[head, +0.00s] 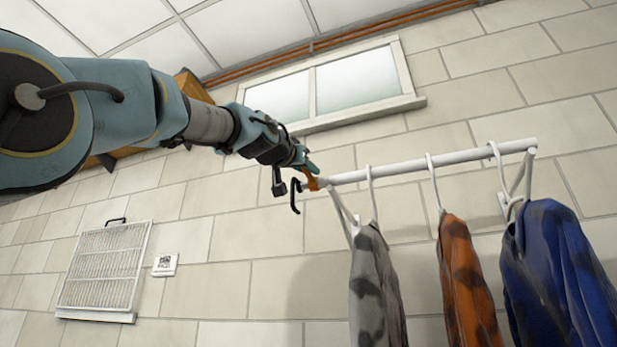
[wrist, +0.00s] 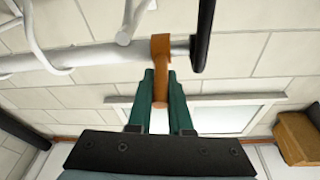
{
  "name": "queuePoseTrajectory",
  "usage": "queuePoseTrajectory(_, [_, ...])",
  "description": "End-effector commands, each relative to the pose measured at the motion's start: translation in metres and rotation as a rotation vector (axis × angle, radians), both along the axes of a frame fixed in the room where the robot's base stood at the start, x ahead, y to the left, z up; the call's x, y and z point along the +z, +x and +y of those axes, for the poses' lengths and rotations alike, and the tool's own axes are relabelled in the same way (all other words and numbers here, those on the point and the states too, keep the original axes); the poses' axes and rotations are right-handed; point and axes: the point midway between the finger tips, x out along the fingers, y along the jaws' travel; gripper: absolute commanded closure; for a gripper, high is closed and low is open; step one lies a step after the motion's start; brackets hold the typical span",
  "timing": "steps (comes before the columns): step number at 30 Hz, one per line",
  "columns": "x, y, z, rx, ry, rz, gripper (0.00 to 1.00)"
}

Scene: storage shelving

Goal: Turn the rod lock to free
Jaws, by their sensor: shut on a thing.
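The rod lock (wrist: 160,50) is an orange-brown collar with a tab, around the white rod (wrist: 85,57) near its end. In the head view the lock (head: 312,182) shows small and orange at the rod's left end, partly hidden by my gripper (head: 306,170). In the wrist view my gripper (wrist: 160,98) has its two green fingers shut on the lock's tab. The rod (head: 440,161) also shows in the head view, with clothes on hangers. A dark bar (wrist: 204,35) stands at the rod's end, right beside the lock.
A grey patterned garment (head: 375,290), an orange one (head: 463,280) and a blue one (head: 558,275) hang from the rod. A window (head: 335,85) is above. A vent grille (head: 105,268) is on the wall at left.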

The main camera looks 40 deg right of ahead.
Motion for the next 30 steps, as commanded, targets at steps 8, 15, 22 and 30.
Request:
queuePoseTrajectory(8, [0.0008, -0.0002, 0.0002, 0.000, -0.007, -0.004, 1.00])
queuePoseTrajectory(15, [0.0006, -0.0001, 0.0002, 0.000, -0.006, -0.003, 0.74])
queuePoseTrajectory(22, [0.0001, -0.0001, 0.0001, 0.000, -0.005, -0.003, 0.52])
queuePoseTrajectory(30, [-0.0013, -0.0011, 0.0021, 0.001, -0.005, -0.004, 0.52])
